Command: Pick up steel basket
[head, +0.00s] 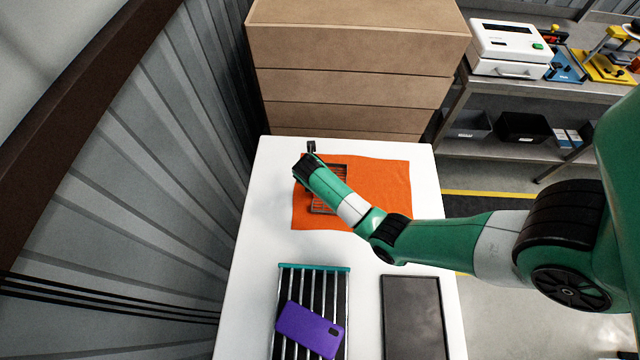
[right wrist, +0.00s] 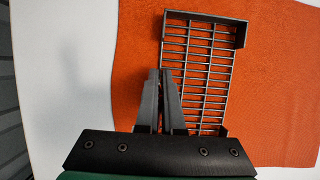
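The steel basket (right wrist: 208,75), a dark grey wire-grid tray with raised ends, is over the orange cloth (right wrist: 140,40). In the head view the basket (head: 335,176) is partly hidden behind my right arm. My right gripper (right wrist: 162,74) is at the basket's left long side. Its fingers are close together, with the basket's left rim running in between the tips, so it looks shut on that rim. Whether the basket touches the cloth cannot be told. My left gripper is not in view.
On the white table (head: 262,215) nearer me are a black slatted rack (head: 335,285) with a purple phone-like case (head: 309,330) on it, and a dark flat tray (head: 412,315). Brown cartons (head: 355,60) stand behind the table. A corrugated wall (head: 150,150) is left.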

